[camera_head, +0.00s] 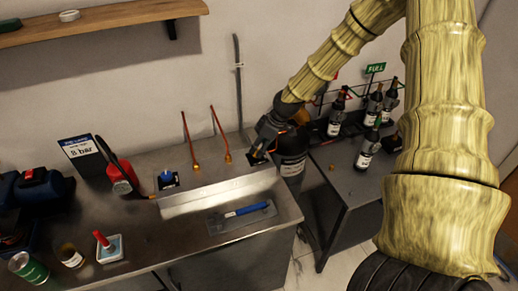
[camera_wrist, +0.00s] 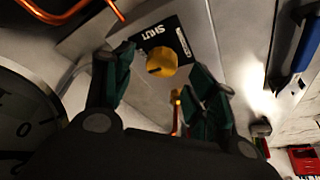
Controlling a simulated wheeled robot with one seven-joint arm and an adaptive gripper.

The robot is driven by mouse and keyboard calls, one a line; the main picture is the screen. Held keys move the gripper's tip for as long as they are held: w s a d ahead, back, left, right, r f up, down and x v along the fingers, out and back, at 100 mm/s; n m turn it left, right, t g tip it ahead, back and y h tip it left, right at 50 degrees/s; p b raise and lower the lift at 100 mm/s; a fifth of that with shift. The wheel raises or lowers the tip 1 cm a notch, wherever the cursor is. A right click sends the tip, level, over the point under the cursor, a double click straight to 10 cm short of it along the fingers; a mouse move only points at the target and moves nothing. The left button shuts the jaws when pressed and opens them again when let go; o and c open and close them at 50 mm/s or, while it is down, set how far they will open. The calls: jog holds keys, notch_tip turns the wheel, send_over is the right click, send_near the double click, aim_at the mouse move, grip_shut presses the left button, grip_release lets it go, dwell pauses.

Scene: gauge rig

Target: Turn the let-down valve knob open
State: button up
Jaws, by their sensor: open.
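A yellow knob (camera_wrist: 162,62) sits on a black plate (camera_wrist: 176,36) lettered "SHUT" in the wrist view. I take it to be the let-down valve knob. My gripper (camera_wrist: 160,72) is open, with one dark green finger to each side of the knob in the picture. I see no contact, and cannot tell how far the fingertips are from it. In the head view my gripper (camera_head: 262,148) is low over the right end of the metal bench, where it mostly hides the knob and plate.
A large round dial (camera_wrist: 22,118) fills the wrist view's left edge. Copper pipes (camera_wrist: 62,12) run close by. In the head view, a blue knob (camera_head: 167,179), a blue-handled tool (camera_head: 246,211) and a red-handled pump (camera_head: 118,172) are on the bench (camera_head: 150,225). Dark bottles (camera_head: 366,150) stand at right.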

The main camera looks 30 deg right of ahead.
jog(key=v, duration=0.9)
jog(key=shift+s, duration=0.1)
dwell(0.7)
